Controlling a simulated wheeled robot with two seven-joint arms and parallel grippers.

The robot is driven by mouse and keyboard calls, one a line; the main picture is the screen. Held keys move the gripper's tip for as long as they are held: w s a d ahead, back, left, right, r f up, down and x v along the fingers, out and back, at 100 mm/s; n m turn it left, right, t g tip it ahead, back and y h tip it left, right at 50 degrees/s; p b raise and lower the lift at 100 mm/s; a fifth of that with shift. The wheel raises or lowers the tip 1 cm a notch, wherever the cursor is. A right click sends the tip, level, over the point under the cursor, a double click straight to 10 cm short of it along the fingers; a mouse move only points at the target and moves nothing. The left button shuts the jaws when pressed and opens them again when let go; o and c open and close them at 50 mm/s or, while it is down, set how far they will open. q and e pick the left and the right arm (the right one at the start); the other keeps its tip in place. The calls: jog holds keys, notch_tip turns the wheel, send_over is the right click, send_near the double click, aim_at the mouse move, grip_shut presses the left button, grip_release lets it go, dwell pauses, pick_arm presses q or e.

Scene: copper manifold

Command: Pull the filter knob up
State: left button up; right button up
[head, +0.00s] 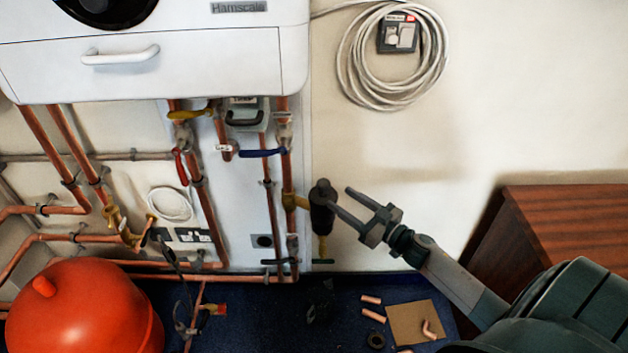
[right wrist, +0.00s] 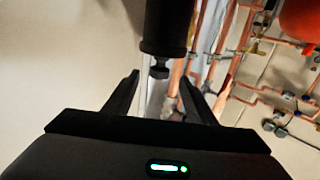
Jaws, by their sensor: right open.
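The filter (head: 322,212) is a black upright cylinder on the copper pipework, right of the boiler. Its small dark knob (right wrist: 159,71) shows at the end of the black body (right wrist: 167,26) in the right wrist view. My right gripper (head: 340,198) reaches in from the right, with its fingertips close to the filter in the head view. It is open and empty. In the right wrist view its two fingers (right wrist: 159,82) stand on either side of the knob, with gaps visible. I cannot tell the exact depth between fingertips and knob. My left gripper is not in view.
The white boiler (head: 190,50) hangs above the copper pipes, with a blue valve handle (head: 262,153) left of the filter. A red vessel (head: 85,310) stands at lower left. A wooden cabinet (head: 570,225) is at right.

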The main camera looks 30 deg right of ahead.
aim_at(314, 188)
jog(key=x, duration=1.2)
jog(key=shift+w+a, duration=0.15)
jog(key=shift+w, duration=0.05)
grip_shut()
